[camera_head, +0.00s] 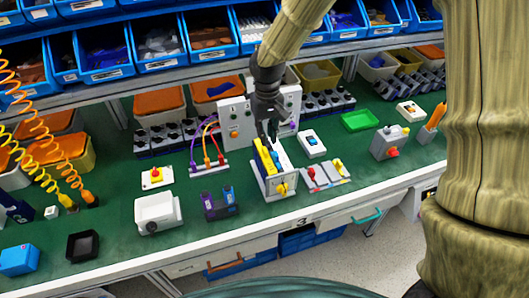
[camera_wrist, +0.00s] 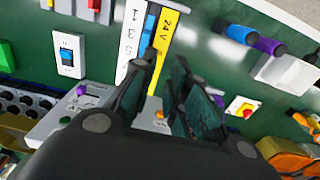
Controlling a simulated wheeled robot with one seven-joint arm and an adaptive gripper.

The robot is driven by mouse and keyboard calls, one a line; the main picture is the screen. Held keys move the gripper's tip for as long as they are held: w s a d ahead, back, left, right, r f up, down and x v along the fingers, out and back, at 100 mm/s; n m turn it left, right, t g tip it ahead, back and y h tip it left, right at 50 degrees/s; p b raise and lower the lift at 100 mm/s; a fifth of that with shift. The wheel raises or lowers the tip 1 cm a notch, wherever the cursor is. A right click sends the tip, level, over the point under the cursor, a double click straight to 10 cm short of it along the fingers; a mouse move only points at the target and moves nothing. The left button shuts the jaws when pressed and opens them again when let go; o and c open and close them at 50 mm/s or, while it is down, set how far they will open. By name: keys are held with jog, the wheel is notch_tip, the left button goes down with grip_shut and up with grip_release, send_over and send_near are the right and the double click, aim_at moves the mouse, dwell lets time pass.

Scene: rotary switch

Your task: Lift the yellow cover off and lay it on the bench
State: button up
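In the wrist view the yellow piece (camera_wrist: 167,28) is a strip marked "24V", next to a white strip with numbers (camera_wrist: 133,38). My gripper (camera_head: 270,138) is just above the far end of the box, pointing down. In the wrist view its fingers (camera_wrist: 167,62) are apart, with yellow showing between them. Contact cannot be told.
A dark holder with blue and purple parts (camera_head: 219,205) stands left of the box. A grey block with red and yellow levers (camera_head: 324,176) is close on its right. A white switch (camera_head: 312,143) stands behind right. Green bench top (camera_head: 258,219) is bare in front of the holder.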

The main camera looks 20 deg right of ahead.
aim_at(266, 150)
jog(key=f, duration=0.1)
jog(key=w+f, duration=0.1)
jog(key=f, duration=0.1)
jog(key=shift+w+f, duration=0.15)
jog(key=shift+s+p, duration=0.25)
jog(key=shift+p, duration=0.05)
jog(key=shift+f, duration=0.15)
jog(key=shift+w+f+p, duration=0.2)
jog(key=shift+f+p, duration=0.25)
jog(key=shift+f, duration=0.2)
jog(key=shift+w+f+p, duration=0.2)
jog(key=shift+f+p, duration=0.25)
jog(key=shift+f, duration=0.15)
jog(key=shift+s+f, duration=0.1)
jog(key=shift+f, duration=0.55)
jog(key=shift+f+p, duration=0.35)
jog(key=shift+f, duration=0.2)
grip_shut()
